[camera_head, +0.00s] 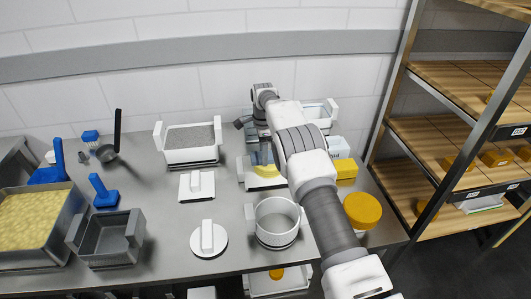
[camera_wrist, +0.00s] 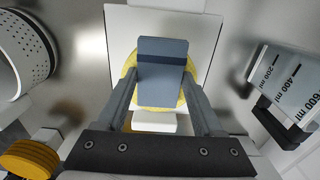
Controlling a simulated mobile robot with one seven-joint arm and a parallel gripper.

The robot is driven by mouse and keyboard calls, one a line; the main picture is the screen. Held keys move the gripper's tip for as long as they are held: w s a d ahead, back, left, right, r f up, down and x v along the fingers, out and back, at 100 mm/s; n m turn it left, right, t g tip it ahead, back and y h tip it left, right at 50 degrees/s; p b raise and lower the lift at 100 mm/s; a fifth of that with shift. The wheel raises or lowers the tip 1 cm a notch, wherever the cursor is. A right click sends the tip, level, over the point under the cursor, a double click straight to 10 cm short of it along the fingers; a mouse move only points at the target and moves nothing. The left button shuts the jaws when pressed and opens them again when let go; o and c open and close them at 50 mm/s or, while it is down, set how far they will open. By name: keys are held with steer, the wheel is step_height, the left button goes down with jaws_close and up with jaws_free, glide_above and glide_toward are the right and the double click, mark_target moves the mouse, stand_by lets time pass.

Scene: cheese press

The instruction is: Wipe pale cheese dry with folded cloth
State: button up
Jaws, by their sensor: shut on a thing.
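The folded cloth (camera_wrist: 162,52) is a flat blue-grey rectangle in the wrist view. My gripper (camera_wrist: 162,88) is shut on it, with one finger at each side. The pale cheese (camera_wrist: 128,70) is a round yellow piece under the cloth; its rim shows around the cloth and its middle is hidden. I cannot tell whether cloth and cheese touch. The cheese is on a white board (camera_wrist: 117,25). In the head view the pale cheese (camera_head: 268,171) shows below my gripper (camera_head: 262,156), partly hidden by my arm.
A measuring jug (camera_wrist: 292,85) stands close on the right, and a white perforated mould (camera_wrist: 18,55) on the left. A white pot (camera_head: 277,222), a yellow wheel (camera_head: 362,209) and a yellow block (camera_head: 345,170) stand near my arm. Wooden shelves (camera_head: 425,140) rise at the right.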

steer(key=shift+r+p, duration=1.5)
steer(key=shift+r, duration=1.05)
steer(key=shift+d, duration=0.1)
